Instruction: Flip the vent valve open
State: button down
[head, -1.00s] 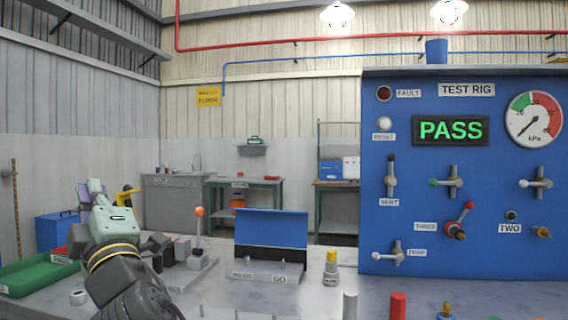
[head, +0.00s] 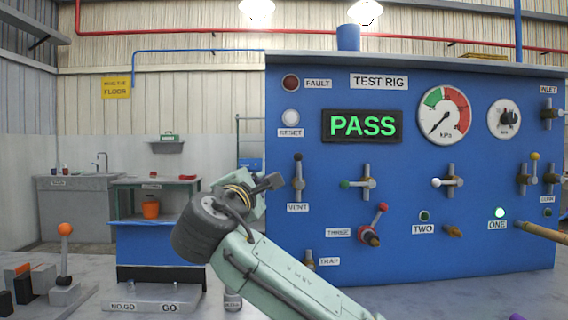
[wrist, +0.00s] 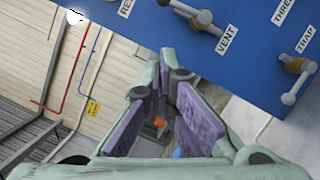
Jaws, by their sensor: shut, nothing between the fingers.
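The vent valve (head: 298,180) is on the blue test rig panel, above its VENT label. Its lever stands upright with a dark knob at the top. In the wrist view the valve (wrist: 203,18) shows at the top edge, partly cut off. My gripper (wrist: 172,78) has purple-padded fingers, is shut and holds nothing. It is apart from the valve, which lies up and right of the fingers in the wrist view.
The TRAP valve (head: 308,262) is low on the panel, partly behind my arm. A red-knobbed THREE valve (head: 372,232) and a green-knobbed valve (head: 362,183) are to the right. An orange-knobbed lever (head: 65,250) stands on the bench at left. The panel face around VENT is clear.

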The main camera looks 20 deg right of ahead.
aim_at(299, 169)
jog(key=s+d+r+p+x, duration=0.1)
jog(key=d+p+x, duration=0.1)
jog(key=x, duration=1)
jog(key=shift+s+p, duration=0.25)
jog(key=shift+p, duration=0.6)
jog(key=shift+s+d+r+m+p, duration=0.1)
jog(key=shift+d+r+m+p, duration=0.4)
jog(key=shift+d+m, duration=0.25)
